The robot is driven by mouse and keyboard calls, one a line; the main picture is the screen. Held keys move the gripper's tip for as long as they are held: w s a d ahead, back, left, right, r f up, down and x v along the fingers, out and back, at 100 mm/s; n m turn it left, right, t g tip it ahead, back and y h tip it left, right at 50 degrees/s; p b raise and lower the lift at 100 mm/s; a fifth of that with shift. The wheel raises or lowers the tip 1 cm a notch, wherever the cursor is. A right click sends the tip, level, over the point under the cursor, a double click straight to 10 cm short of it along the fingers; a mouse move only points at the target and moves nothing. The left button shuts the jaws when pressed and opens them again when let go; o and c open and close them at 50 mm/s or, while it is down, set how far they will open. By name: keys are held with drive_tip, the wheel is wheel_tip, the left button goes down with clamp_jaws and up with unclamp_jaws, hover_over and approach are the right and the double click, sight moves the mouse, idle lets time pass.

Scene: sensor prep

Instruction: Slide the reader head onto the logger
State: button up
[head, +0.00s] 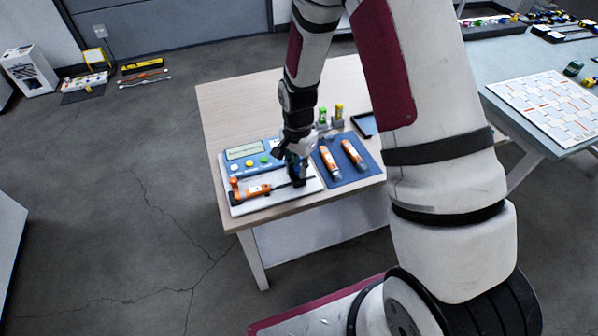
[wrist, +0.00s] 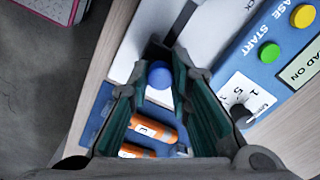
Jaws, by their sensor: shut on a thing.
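An orange logger with a white label (head: 257,190) lies on the white base plate (head: 252,208), in front of the blue control box (head: 239,165). A dark rod runs from its right end toward my gripper (head: 297,172). My gripper points down at the right end of the plate. In the wrist view my gripper (wrist: 157,82) is closed around the reader head, whose blue round knob (wrist: 159,74) shows between the fingers. The fingers hide most of the reader head. The logger on the plate is out of the wrist view, so I cannot see the two meet.
Two more orange loggers (head: 331,161) lie on the blue mat (head: 347,178) to the right; they also show in the wrist view (wrist: 152,128). Small green and yellow-topped items (head: 339,113) and a dark tray (head: 364,125) stand behind. The back left of the wooden table (head: 235,101) is clear.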

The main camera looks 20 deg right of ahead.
drive_tip(key=shift+a, duration=2.3)
drive_tip(key=shift+w+a, duration=0.1)
drive_tip(key=shift+a, duration=0.65)
drive_tip(key=o, duration=0.8)
